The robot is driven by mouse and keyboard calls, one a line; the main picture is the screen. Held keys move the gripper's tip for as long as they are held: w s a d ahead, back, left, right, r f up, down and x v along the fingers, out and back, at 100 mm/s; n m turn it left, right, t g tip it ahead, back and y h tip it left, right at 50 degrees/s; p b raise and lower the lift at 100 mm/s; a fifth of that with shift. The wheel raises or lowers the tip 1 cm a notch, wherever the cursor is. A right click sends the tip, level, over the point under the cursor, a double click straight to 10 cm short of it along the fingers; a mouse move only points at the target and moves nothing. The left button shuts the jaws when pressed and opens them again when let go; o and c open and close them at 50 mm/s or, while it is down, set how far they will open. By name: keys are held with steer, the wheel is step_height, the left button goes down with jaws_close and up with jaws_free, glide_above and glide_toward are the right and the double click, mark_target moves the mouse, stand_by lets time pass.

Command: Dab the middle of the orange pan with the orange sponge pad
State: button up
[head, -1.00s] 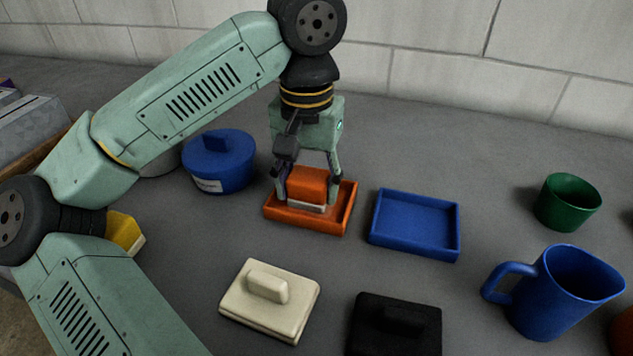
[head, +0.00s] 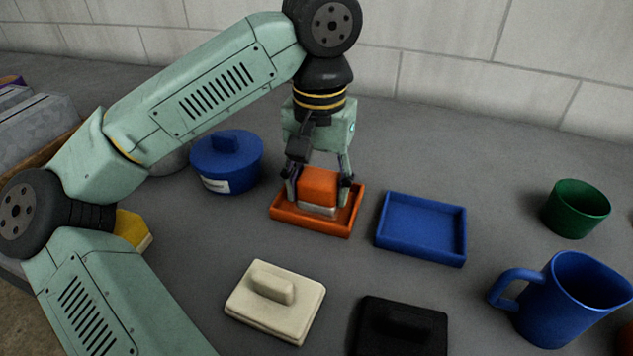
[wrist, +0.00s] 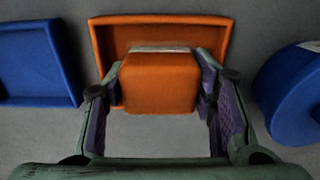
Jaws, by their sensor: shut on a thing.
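The orange sponge pad (head: 319,188) is an orange block with a pale strip along its bottom edge. My gripper (head: 318,184) is shut on its sides; the wrist view shows the pad (wrist: 160,84) between the two fingers. The pad is over the shallow orange pan (head: 345,229), within its rim in the head view. I cannot tell whether its underside touches the pan floor. In the wrist view the pan (wrist: 111,38) extends behind the pad, which hides part of its floor.
A blue tray (head: 422,229) lies right of the pan and a lidded blue pot (head: 227,166) stands to its left. A cream pad (head: 275,302) and a black pad (head: 401,329) lie in front. A blue mug (head: 566,303) and green cup (head: 575,209) stand at the right.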

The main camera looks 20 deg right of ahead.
mark_target(320, 178)
steer(key=shift+r, duration=0.1)
steer(key=shift+r+p, duration=3.2)
steer(key=shift+r, duration=0.75)
steer(key=shift+d, duration=0.1)
